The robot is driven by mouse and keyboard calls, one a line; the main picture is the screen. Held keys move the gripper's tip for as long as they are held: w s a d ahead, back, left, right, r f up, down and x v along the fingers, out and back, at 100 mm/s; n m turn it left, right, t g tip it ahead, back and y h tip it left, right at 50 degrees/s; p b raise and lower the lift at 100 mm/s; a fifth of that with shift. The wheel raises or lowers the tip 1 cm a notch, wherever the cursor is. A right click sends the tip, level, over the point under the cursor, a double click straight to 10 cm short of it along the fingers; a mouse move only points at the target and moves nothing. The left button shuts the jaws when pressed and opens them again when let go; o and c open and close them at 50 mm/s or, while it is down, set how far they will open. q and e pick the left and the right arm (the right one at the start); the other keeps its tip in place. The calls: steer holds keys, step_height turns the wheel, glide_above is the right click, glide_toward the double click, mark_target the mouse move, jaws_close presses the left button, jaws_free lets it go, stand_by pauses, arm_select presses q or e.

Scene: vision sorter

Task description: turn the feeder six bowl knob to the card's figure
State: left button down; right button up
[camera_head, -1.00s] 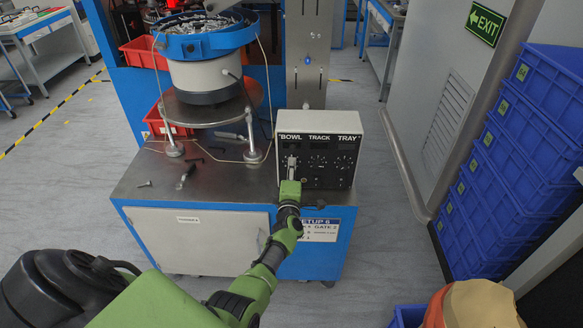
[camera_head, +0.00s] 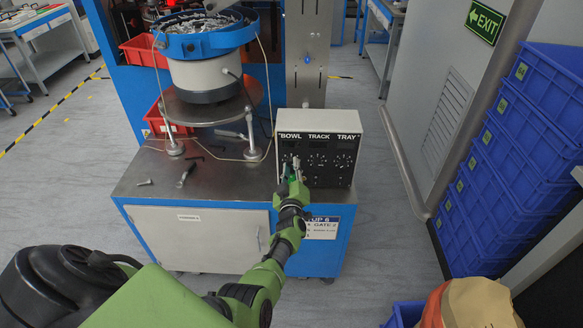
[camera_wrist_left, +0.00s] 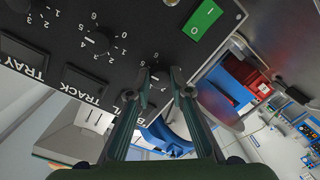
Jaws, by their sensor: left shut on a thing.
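The control box (camera_head: 343,122) stands on the bench, with BOWL, TRACK and TRAY over its columns of dials. My left gripper (camera_head: 291,170) is at the lower part of the BOWL column. In the left wrist view its two fingertips (camera_wrist_left: 161,78) are closed around the bowl knob, which is mostly hidden between them; its pointer cannot be read. The track knob (camera_wrist_left: 97,43) shows clear of the fingers, with figures around it. The setup card (camera_head: 330,227) is on the bench front, reading "UP 6" and "GATE 2"; my arm hides its left part. My right gripper is out of view.
The bowl feeder (camera_head: 205,70) stands left of the box on a round plate. A green switch (camera_wrist_left: 202,20) is on the panel near the fingers. Loose tools (camera_head: 186,174) lie on the bench top. Blue crates (camera_head: 510,160) are stacked at the right.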

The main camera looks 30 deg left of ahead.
arm_select(q)
steer(key=shift+f+m, duration=0.1)
steer(key=shift+m, duration=0.4)
steer(key=c, duration=1.8)
jaws_free()
